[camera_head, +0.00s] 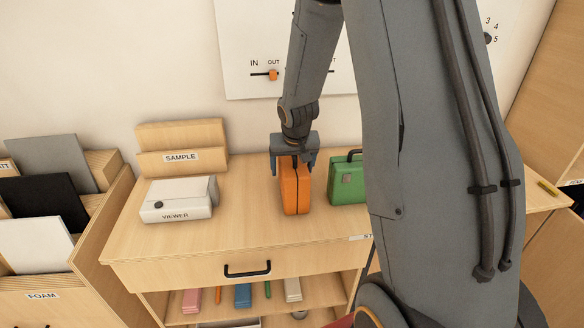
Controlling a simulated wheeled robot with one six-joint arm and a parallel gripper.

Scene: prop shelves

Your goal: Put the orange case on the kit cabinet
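The orange case (296,190) stands upright on the light wooden top of a cabinet (235,236), left of a green case (347,182). My gripper (293,168) points down over the orange case. Its two fingers are spread wide, one at each side of the upper part of the case, with the dark handle between them. Whether the fingers touch the case is hard to tell. No label reading "kit" shows; a label on this cabinet's front edge is partly hidden by my arm.
A white VIEWER box (178,200) and a wooden SAMPLE holder (182,146) stand on the left of the top. A FOAM rack (100,215) is further left. My arm blocks much of the right side. A wall panel (262,50) is behind.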

